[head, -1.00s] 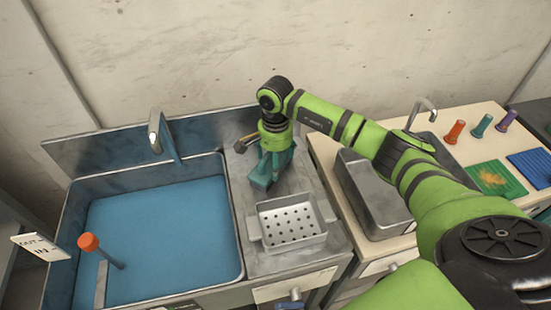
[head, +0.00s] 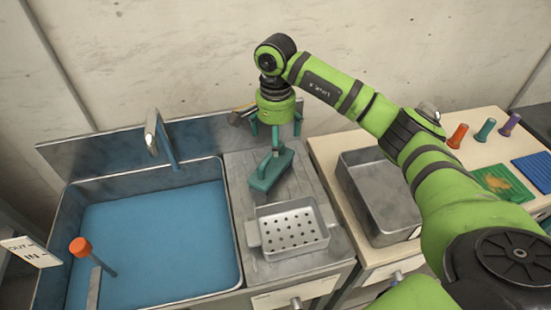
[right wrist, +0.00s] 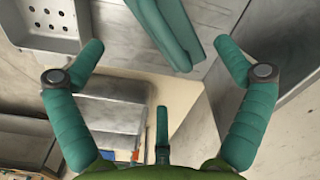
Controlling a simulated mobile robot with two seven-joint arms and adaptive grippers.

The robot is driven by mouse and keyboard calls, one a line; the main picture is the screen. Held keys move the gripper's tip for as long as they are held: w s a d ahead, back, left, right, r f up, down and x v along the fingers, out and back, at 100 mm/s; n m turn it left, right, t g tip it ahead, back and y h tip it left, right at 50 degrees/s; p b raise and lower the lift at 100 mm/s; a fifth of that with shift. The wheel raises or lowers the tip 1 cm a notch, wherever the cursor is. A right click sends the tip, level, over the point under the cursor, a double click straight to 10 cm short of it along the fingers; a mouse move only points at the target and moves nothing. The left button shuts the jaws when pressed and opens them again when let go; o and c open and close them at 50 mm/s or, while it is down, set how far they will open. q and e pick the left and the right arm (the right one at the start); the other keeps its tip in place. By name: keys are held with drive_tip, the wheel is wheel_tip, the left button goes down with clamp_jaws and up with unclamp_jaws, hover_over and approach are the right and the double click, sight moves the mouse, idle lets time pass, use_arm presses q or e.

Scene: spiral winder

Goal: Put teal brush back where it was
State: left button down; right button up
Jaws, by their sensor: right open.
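In the right wrist view the brush (right wrist: 170,28) shows at the top, beyond the open fingers (right wrist: 160,70). My left gripper is not in view.
A perforated metal tray (head: 262,247) sits in front of the brush. The blue-filled basin (head: 98,183) with its tap is on the left.

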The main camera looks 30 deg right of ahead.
wheel_tip(320, 180, up, 3)
drive_tip(key=shift+r, duration=0.2)
